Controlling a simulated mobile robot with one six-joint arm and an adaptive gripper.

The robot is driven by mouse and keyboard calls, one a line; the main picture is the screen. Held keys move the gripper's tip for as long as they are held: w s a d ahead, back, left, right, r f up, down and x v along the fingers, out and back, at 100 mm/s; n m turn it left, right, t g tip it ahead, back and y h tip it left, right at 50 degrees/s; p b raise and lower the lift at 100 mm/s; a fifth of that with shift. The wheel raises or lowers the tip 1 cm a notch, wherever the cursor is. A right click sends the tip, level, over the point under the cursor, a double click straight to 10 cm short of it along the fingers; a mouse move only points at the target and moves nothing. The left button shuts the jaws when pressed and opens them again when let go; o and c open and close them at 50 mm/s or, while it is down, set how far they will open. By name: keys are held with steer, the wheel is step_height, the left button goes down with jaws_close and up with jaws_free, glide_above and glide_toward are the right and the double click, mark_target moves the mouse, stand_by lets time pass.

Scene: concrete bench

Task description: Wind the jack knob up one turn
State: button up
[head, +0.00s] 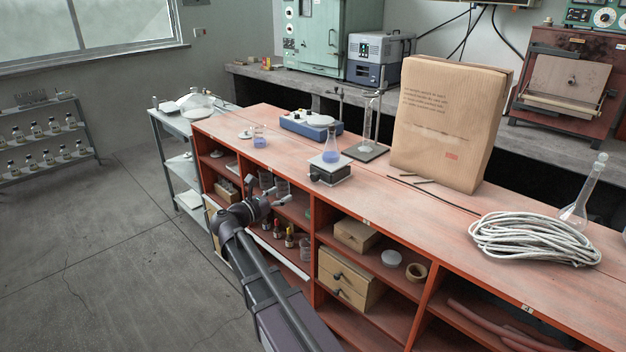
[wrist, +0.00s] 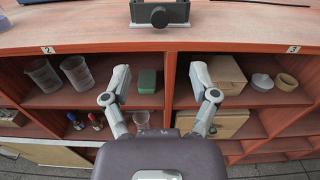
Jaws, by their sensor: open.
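The lab jack (head: 331,174) is a low stand with a pale top plate and dark body on the red-orange bench top. In the wrist view, the jack's front (wrist: 174,10) and the knob (wrist: 159,17) show at the top centre; the flask is out of frame. My gripper (head: 266,187) is open and empty in front of the shelves, apart from the knob. In the wrist view, its spread fingertips (wrist: 160,78) sit below the knob in the picture.
A stand with a cylinder (head: 367,153) and a large paper bag (head: 449,120) are to the right. The bench's front edge and shelves with bottles and boxes (head: 357,235) lie near my arm.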

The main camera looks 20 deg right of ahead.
mark_target(313, 178)
steer(key=shift+d, duration=0.1)
steer(key=x, duration=1.3)
steer(key=shift+w+d, duration=0.15)
steer(key=shift+d, duration=0.15)
jaws_close()
